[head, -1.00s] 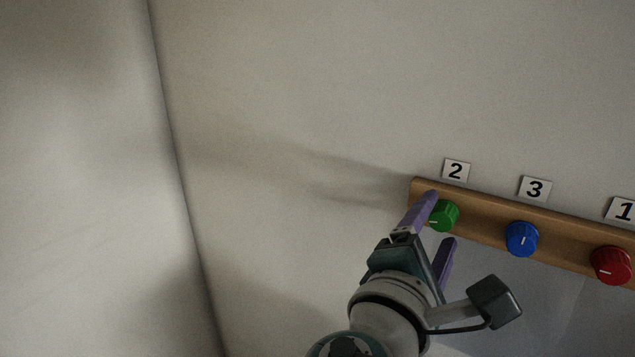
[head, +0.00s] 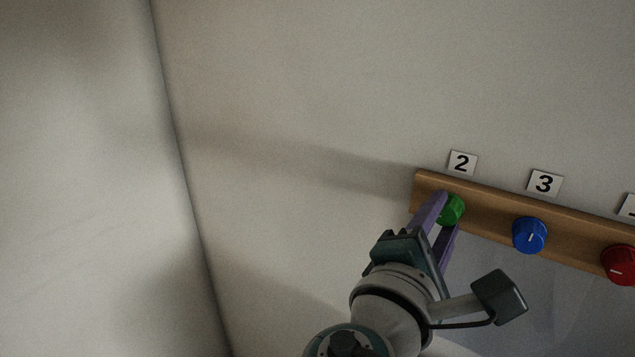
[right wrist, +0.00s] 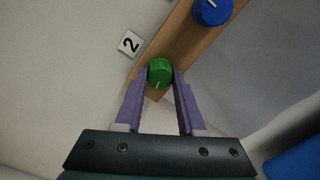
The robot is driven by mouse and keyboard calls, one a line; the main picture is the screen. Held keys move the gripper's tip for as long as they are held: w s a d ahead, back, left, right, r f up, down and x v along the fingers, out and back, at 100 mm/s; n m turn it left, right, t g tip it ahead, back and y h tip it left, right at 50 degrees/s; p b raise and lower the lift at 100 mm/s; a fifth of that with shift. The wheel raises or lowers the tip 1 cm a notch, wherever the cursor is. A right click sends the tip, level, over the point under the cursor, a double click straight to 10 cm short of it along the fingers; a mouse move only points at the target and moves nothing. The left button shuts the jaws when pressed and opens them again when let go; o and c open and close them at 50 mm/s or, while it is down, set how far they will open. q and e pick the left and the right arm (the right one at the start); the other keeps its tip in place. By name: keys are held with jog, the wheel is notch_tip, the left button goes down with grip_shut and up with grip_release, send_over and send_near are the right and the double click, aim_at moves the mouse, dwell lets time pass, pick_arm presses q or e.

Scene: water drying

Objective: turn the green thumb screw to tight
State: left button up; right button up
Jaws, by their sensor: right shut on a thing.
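The green thumb screw (head: 453,209) is a round knob on a wooden rail (head: 486,209), under the card with the number 2. It also shows in the right wrist view (right wrist: 160,73), with a white mark pointing toward the gripper. My right gripper (head: 446,213) is shut on the green thumb screw, its purple fingers on either side of it. In the head view the fingers hide part of the knob and its mark. My left gripper is not in view.
A blue knob (head: 529,236) under card 3 (head: 545,183) and a red knob (head: 620,264) sit further right on the same rail. The pale wall around the rail is bare. A wall corner runs down the left.

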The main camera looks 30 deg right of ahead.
grip_shut()
jog(key=shift+f+m+b, duration=0.25)
jog(key=shift+m+b, duration=0.9)
jog(key=shift+m, duration=0.05)
jog(key=shift+r+m, duration=0.1)
jog(key=shift+m, duration=0.2)
jog(key=shift+r, duration=0.15)
jog(key=o, duration=1)
grip_release()
jog(key=shift+d, duration=0.1)
jog(key=shift+c, duration=0.2)
